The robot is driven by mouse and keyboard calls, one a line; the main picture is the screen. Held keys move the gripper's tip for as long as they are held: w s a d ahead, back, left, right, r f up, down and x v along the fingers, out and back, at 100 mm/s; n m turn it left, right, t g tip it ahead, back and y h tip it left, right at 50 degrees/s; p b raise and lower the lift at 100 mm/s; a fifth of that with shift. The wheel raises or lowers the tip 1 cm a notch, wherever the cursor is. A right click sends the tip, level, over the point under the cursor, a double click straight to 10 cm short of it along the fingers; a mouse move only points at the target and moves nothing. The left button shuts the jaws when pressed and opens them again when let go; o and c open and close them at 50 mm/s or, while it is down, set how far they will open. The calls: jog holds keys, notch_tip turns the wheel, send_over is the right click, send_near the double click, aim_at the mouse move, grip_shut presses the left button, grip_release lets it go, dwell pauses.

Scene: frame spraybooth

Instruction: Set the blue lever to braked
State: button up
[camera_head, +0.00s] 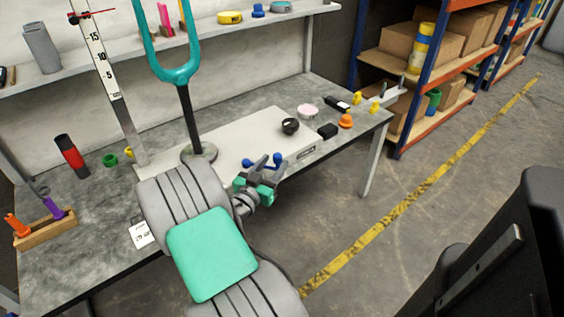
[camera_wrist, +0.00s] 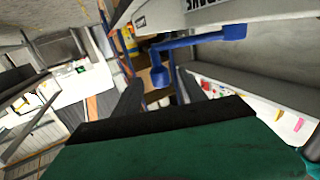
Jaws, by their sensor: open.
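The blue lever (camera_wrist: 200,39) shows in the wrist view as a bent blue bar with a round knob at its lower left end. It runs across the front of a light grey housing. In the head view, blue knobs (camera_head: 277,159) show just beyond my gripper (camera_head: 262,168), which hides part of the lever. In the wrist view my gripper (camera_wrist: 158,86) has its two dark fingers apart, and the round knob appears between them. I cannot tell whether they touch it. Which position the lever is in cannot be read here.
A grey workbench (camera_head: 98,205) holds a white fixture board (camera_head: 245,128) with a teal fork (camera_head: 174,75) on a post. A red and black cylinder (camera_head: 70,155) and a wooden holder (camera_head: 45,229) stand left. Blue and orange shelving (camera_head: 415,75) is at the right; floor between is clear.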

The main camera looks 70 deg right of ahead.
jog(key=d, duration=0.6)
jog(key=shift+s, duration=0.15)
jog(key=shift+d, duration=0.1)
jog(key=shift+c, duration=0.4)
grip_shut()
dwell(0.6)
